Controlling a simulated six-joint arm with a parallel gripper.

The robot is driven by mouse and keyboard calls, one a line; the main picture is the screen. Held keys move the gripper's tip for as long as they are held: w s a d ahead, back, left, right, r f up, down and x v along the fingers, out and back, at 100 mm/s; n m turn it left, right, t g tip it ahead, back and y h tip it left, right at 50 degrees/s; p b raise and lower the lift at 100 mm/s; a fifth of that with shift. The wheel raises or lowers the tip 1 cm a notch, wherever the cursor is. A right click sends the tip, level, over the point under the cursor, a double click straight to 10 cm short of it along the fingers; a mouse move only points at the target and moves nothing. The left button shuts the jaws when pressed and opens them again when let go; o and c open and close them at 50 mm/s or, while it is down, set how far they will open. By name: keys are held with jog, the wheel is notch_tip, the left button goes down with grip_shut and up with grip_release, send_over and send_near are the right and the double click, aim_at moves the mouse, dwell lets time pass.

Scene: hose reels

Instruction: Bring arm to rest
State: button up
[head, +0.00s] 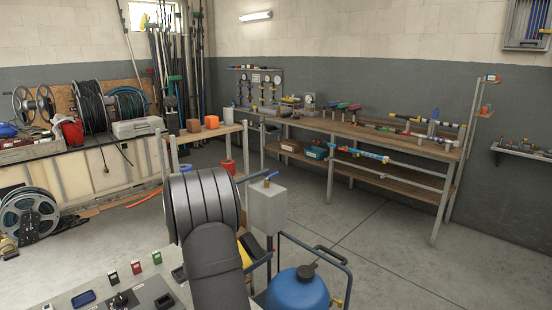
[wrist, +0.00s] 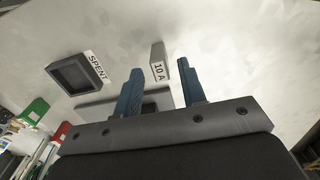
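My gripper (wrist: 160,66) shows in the wrist view with its two blue fingers spread apart. Nothing is held between them. Past the fingertips is a pale grey surface (wrist: 225,50) with a small grey block (wrist: 157,52) marked "10 A", seen in the gap between the fingers. A dark square tray (wrist: 76,74) beside a "SPENT" label lies to the left. In the head view my dark arm stands at the lower middle; I cannot make out the gripper there.
A blue tank (head: 298,290) stands right of my arm. Open floor (head: 370,250) lies farther right, before the long workbench (head: 385,136).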

jog(key=shift+f, duration=0.95)
notch_tip(320, 180, up, 13)
notch_tip(320, 180, down, 12)
jog(key=shift+f, duration=0.2)
jog(key=shift+r, duration=0.25)
notch_tip(320, 180, up, 4)
jog(key=shift+f, duration=0.2)
jog(key=s+d+r, duration=0.2)
jog(key=d+r, duration=0.5)
jog(key=d, duration=0.4)
jog(key=s+a+r, duration=0.1)
jog(key=s+a, duration=0.1)
jog(key=a, duration=0.9)
jog(key=a+f, duration=0.2)
jog(key=a, duration=0.1)
jog(key=a+f, duration=0.2)
jog(key=a, duration=0.2)
jog(key=a+f, duration=0.3)
jog(key=a, duration=0.1)
jog(key=shift+s, duration=0.15)
notch_tip(320, 180, down, 2)
jog(key=shift+a+f, duration=0.1)
jog(key=shift+a, duration=0.05)
jog(key=shift+f, duration=0.7)
